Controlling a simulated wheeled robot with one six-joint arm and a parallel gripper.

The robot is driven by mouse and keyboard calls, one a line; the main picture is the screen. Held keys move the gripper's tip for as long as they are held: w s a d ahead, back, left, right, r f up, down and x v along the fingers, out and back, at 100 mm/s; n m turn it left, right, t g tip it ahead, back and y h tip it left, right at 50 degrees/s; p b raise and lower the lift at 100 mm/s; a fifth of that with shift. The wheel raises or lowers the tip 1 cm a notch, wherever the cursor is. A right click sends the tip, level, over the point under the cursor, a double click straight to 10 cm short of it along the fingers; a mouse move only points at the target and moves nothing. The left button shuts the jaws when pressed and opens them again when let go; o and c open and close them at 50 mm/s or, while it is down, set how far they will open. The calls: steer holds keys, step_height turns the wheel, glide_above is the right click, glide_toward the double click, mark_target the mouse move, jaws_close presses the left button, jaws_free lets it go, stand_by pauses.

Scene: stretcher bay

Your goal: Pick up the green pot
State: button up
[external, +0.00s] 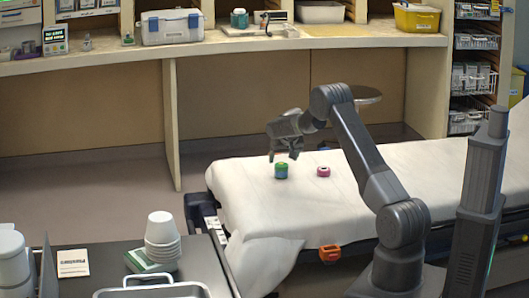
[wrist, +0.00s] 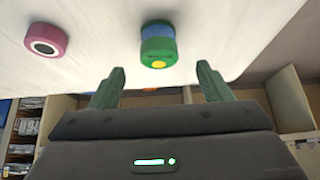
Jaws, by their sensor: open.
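The green pot (external: 281,171) is a small round pot with a blue band, standing on the white sheet of the stretcher (external: 400,165). In the wrist view the green pot (wrist: 158,45) sits beyond the fingertips, roughly centred between them, with a yellow spot on its near end. My gripper (external: 283,158) is just above the pot in the external view. In the wrist view my gripper (wrist: 161,75) has its two fingers apart, with nothing between them.
A pink pot (external: 323,171) stands on the sheet to the right of the green pot; it also shows in the wrist view (wrist: 45,40). A dark cart with white cups (external: 162,240) is at the front left. The sheet around both pots is clear.

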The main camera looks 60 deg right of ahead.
mark_target(282, 165)
steer(key=shift+x, duration=3.35)
steer(key=shift+d, duration=0.1)
steer(key=shift+c, duration=0.2)
steer(key=c, duration=1)
